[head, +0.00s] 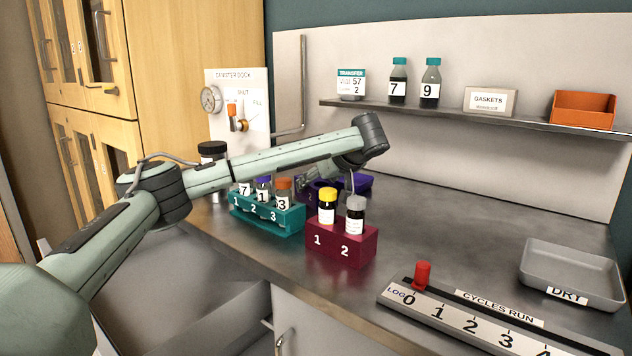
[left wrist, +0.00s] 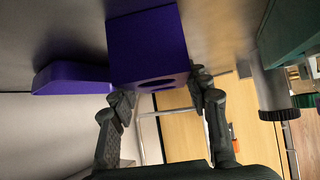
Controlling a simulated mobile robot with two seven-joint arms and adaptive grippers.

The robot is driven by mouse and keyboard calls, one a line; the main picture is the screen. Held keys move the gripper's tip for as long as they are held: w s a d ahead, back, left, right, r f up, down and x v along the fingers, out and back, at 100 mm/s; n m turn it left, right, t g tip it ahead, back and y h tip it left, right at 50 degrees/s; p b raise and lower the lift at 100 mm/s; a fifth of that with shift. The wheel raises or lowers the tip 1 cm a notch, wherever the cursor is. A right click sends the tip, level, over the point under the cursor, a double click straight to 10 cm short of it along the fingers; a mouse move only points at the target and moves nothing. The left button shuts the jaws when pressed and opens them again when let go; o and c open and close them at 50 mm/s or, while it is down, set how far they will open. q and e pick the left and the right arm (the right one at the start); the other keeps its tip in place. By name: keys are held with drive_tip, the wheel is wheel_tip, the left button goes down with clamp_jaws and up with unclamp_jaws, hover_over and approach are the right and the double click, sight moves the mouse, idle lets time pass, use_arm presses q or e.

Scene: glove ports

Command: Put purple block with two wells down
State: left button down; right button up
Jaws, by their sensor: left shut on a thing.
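The purple block (head: 361,185) is on the far side of the maroon block, partly hidden by it and by my arm. My left gripper (left wrist: 160,88) is shut on the purple block, a finger at each side. It also shows in the head view (head: 322,178). Whether the block touches the counter is unclear. My right gripper is not in view.
A maroon block (head: 340,245) with two vials and a teal rack (head: 266,216) with three vials stand close in front. A red-pegged counter strip (head: 480,322) and grey tray (head: 572,272) lie right. The counter (head: 470,215) between is clear. A shelf (head: 470,117) runs above.

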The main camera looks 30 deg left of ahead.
use_arm(q)
drive_tip(key=shift+r, duration=0.15)
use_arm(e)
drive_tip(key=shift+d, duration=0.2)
use_arm(q)
drive_tip(key=c, duration=1)
unclamp_jaws()
drive_tip(key=shift+f, duration=0.2)
drive_tip(key=shift+c, duration=0.2)
drive_tip(key=shift+o, duration=1.4)
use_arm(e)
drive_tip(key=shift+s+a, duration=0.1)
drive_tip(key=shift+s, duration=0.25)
